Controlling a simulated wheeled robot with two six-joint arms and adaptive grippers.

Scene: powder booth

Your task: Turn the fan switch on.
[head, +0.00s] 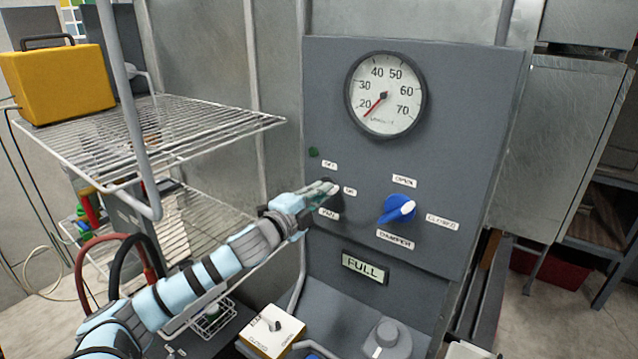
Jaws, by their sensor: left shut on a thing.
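My left gripper (322,191) reaches in from the lower left and is shut on the switch. Its fingers cover much of the knob, so its exact pointing direction is hard to tell. Below it a small display (365,267) reads "FULL". My right gripper is not in view.
A blue damper knob (398,208) sits right of the switch, below a round gauge (386,95) whose needle is near 20. A wire shelf (150,135) with a yellow case (58,82) stands left. A cream switch box (272,331) and grey knob (386,334) lie below.

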